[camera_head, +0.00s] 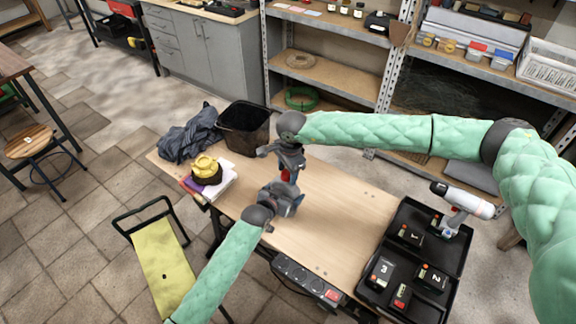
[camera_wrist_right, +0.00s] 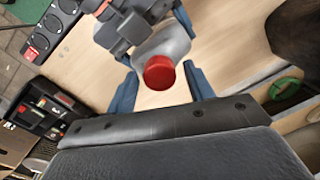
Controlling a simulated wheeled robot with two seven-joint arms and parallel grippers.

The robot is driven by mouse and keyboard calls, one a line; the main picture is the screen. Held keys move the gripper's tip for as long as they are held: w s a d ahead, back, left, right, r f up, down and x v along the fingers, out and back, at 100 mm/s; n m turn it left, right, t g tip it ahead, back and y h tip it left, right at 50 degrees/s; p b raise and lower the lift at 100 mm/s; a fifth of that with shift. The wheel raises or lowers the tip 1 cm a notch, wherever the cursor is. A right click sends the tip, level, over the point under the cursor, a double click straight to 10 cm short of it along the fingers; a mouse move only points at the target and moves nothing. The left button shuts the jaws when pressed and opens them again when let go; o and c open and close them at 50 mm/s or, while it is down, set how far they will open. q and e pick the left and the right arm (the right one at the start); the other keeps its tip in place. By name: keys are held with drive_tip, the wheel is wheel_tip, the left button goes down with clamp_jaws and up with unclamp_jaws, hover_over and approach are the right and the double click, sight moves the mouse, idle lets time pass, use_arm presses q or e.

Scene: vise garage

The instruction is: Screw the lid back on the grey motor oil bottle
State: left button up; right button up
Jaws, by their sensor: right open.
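The grey motor oil bottle (camera_wrist_right: 172,42) is in the right wrist view, with the red lid (camera_wrist_right: 160,72) at its mouth end. I cannot tell how tightly the lid sits. In the head view the red lid (camera_head: 286,176) shows small between my grippers, and the bottle is mostly hidden. My left gripper (camera_head: 288,200) is shut on the bottle's body; it also shows in the right wrist view (camera_wrist_right: 128,28). My right gripper (camera_head: 283,160) is open above the lid. Its blue fingers (camera_wrist_right: 163,90) stand on either side of the lid, apart from it.
The wooden table (camera_head: 330,215) is clear to the right of my grippers. A black case (camera_head: 455,262) with batteries and a drill (camera_head: 463,200) lies at its right end. A black bin (camera_head: 245,125), a dark cloth (camera_head: 190,135) and a yellow object (camera_head: 206,168) are to the left.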

use_arm(q)
drive_tip(key=shift+r, duration=0.1)
use_arm(e)
drive_tip(key=shift+c, duration=0.2)
drive_tip(key=c, duration=0.9)
drive_tip(key=shift+c, duration=0.2)
drive_tip(key=o, duration=1.2)
drive_tip(key=shift+c, duration=0.2)
drive_tip(key=shift+r, duration=0.15)
wheel_tip(320, 180, up, 12)
drive_tip(key=shift+s+d+f, duration=0.2)
drive_tip(key=shift+d, duration=0.25)
use_arm(q)
drive_tip(key=o, duration=1.5)
